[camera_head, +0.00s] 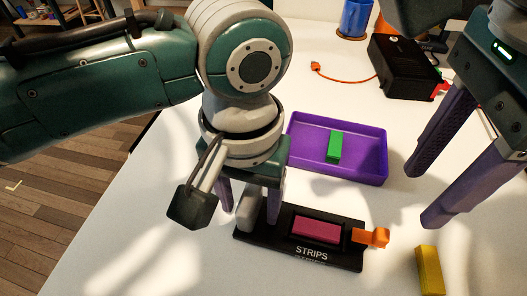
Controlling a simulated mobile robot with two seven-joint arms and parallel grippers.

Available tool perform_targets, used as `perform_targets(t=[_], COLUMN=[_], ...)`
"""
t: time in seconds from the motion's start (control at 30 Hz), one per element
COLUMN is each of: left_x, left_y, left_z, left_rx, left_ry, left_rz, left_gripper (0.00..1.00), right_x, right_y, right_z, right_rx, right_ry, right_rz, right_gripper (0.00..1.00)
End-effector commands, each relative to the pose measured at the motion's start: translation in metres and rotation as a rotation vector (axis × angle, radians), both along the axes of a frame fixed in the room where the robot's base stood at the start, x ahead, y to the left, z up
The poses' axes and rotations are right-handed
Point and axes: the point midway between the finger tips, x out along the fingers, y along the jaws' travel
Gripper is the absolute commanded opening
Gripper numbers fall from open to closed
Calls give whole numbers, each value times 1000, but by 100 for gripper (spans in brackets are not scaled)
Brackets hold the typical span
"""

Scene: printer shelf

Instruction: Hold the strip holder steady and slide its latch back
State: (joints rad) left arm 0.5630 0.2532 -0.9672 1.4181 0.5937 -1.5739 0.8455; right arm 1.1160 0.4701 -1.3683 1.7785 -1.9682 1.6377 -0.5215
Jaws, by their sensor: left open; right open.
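The black strip holder (281,246), marked STRIPS, lies on the white table at lower centre. A pink block (317,230) sits in its recess. An orange latch (371,237) sticks out at its right end. My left gripper (236,207) points down at the holder's left end, with a grey upright part (247,207) of the holder near its fingers. It is open; whether a finger touches the holder is hard to see. My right gripper (436,175) is open and empty above the table, up and to the right of the latch.
A purple tray (376,171) with a green block (335,146) lies behind the holder. A yellow block (430,270) lies at lower right. A black box (402,68), an orange cable (341,79) and a blue cup (355,18) are at the back. The table's front left is clear.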

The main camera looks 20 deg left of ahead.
Motion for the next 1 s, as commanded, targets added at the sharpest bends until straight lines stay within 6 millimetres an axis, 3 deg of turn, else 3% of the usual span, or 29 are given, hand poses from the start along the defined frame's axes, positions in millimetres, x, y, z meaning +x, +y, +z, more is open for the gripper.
perform_targets(t=[0.07, 0.6, 0.93, 1.0], left_x=[0, 0, 0, 0], left_y=[0, 0, 0, 0], left_z=[0, 1, 1, 1], left_rx=[-1, -1, -1, -1], left_ry=[0, 0, -1, -1], left_rz=[0, 0, 0, 0], left_gripper=[59, 0, 0, 0], right_x=[0, 0, 0, 0], right_y=[0, 0, 0, 0], right_z=[0, 0, 0, 0], right_rx=[0, 0, 0, 0], right_ry=[0, 0, 0, 0], right_rz=[0, 0, 0, 0], right_gripper=[50, 50, 50, 43])
